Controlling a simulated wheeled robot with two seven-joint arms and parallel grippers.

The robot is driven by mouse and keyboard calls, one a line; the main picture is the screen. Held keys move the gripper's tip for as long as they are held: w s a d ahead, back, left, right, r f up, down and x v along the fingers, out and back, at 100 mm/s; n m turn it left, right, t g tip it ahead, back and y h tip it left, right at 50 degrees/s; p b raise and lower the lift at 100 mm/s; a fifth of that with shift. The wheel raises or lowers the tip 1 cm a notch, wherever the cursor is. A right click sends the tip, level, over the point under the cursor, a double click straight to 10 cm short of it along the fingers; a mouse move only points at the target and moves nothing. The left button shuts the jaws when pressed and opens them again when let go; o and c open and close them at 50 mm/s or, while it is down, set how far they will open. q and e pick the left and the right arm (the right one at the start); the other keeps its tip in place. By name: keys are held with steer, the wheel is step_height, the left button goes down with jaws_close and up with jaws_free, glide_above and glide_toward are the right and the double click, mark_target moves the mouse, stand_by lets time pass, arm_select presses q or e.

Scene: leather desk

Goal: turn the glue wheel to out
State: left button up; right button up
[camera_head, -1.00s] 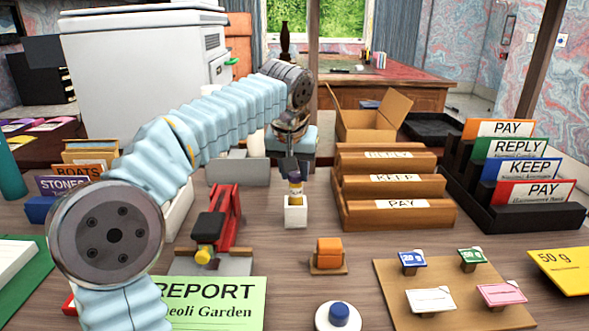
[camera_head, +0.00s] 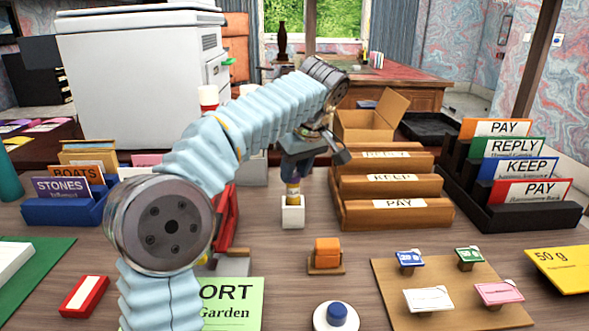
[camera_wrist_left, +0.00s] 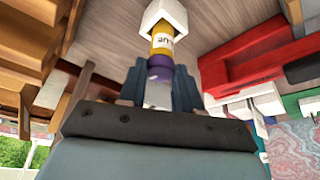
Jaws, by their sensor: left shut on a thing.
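The glue stick (camera_head: 293,189) stands upright in a small white holder (camera_head: 292,213) at the middle of the desk. In the left wrist view the glue stick (camera_wrist_left: 162,42) shows a yellow label and a purple band, with a pale end between the fingers; the holder (camera_wrist_left: 166,14) is beyond it. My left gripper (camera_head: 293,176) comes down from above and is shut on the end of the glue stick nearest to it. The finger contact is partly hidden in the head view. My right gripper is not in view.
A wooden sorter (camera_head: 395,208) stands just right of the holder. A red device (camera_head: 226,222) is on the left, partly behind my arm. An orange block (camera_head: 327,250) on a stand and a blue-topped white disc (camera_head: 338,316) lie in front. Bare desk surrounds the holder.

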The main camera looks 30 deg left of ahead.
arm_select(q)
steer(key=shift+n+g, duration=0.4)
steer(key=shift+n, duration=0.4)
steer(key=o, duration=1.1)
steer(key=shift+c, duration=0.2)
